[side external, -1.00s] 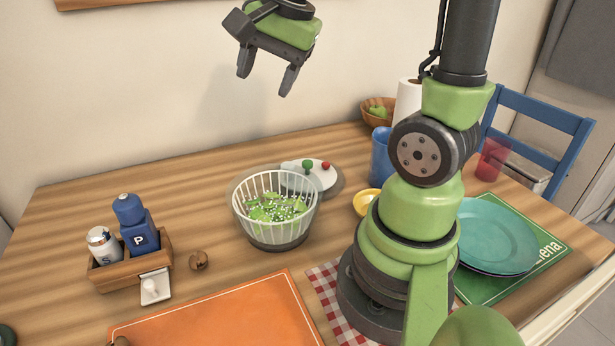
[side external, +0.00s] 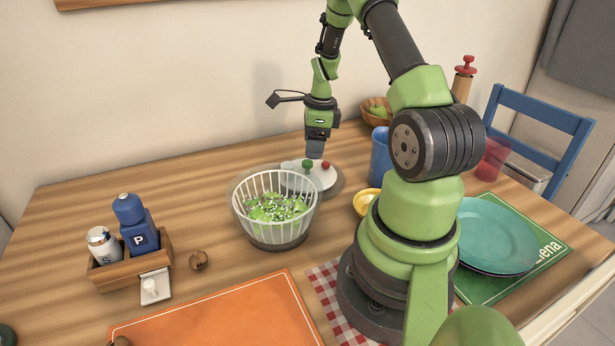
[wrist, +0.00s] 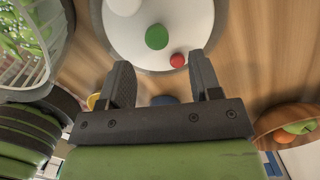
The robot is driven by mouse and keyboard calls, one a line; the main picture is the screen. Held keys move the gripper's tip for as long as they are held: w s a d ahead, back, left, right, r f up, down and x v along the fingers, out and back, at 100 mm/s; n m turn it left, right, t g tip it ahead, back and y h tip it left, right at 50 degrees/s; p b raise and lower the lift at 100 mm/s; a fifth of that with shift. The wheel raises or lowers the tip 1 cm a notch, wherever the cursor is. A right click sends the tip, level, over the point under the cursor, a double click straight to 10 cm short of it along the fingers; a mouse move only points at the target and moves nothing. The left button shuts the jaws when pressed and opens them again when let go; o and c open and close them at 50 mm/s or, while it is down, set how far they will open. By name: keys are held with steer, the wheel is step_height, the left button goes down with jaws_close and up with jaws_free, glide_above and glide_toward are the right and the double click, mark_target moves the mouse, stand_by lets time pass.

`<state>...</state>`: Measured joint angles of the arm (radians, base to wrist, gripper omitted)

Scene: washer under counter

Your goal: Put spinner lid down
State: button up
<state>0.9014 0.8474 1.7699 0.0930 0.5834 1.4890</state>
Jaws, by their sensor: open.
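The spinner lid (side external: 322,179) is a white disc with a green knob and a smaller red knob on top. It lies on the table just behind the spinner bowl (side external: 276,208), which partly hides it in the side view. The bowl has a white slatted basket holding chopped greens, and its top is uncovered. My gripper (side external: 314,153) points down close above the lid's knobs. In the wrist view my gripper (wrist: 162,78) is open with nothing between its fingers, and the lid (wrist: 190,20) with its knobs shows just beyond the fingertips.
A blue cup (side external: 381,156), a yellow bowl (side external: 366,202) and a fruit basket (side external: 377,118) stand right of the lid. A wooden caddy (side external: 130,264) with shakers is at the left. Bare tabletop lies left of the bowl.

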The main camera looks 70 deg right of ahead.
mark_target(307, 161)
steer(key=f, duration=0.1)
steer(key=w+f, duration=0.1)
steer(key=f, duration=0.3)
steer(key=shift+w+a, duration=0.15)
steer(key=shift+a, duration=0.2)
steer(key=shift+c, duration=0.5)
jaws_close()
